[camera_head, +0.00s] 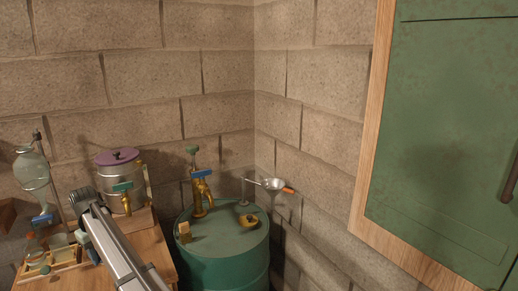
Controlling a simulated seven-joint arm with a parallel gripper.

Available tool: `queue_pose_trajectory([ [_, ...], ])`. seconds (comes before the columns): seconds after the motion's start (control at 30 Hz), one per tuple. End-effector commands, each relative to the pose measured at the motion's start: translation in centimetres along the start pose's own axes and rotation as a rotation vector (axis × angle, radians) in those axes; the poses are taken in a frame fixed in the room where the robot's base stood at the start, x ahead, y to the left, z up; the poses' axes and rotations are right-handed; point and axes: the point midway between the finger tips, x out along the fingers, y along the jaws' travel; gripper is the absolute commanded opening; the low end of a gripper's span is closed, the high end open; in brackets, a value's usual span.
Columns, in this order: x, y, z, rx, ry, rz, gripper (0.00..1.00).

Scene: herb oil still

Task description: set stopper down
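My grey arm reaches up from the bottom edge at the left. Its dark end, with my gripper (82,199), is in front of the wooden bench beside the metal pot. The fingers are too small and dark to make out, and I cannot see whether they hold anything. I cannot identify a stopper for certain. A small tan, cork-coloured piece (184,230) stands at the left edge of the green drum's top (222,240), apart from my arm.
The metal pot (112,178) with a purple lid and a tap stands on the wooden bench (150,249). A glass flask (32,170) hangs at the left above a tray (62,258). A green cabinet (448,120) is at the right.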

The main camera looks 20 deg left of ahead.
Motion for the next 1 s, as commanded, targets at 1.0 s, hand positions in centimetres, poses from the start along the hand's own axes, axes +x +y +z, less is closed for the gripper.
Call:
queue_pose_trajectory([
  [1.0, 3.6, 16.2, 30.8, 0.530, 0.001, 0.001, 0.13],
])
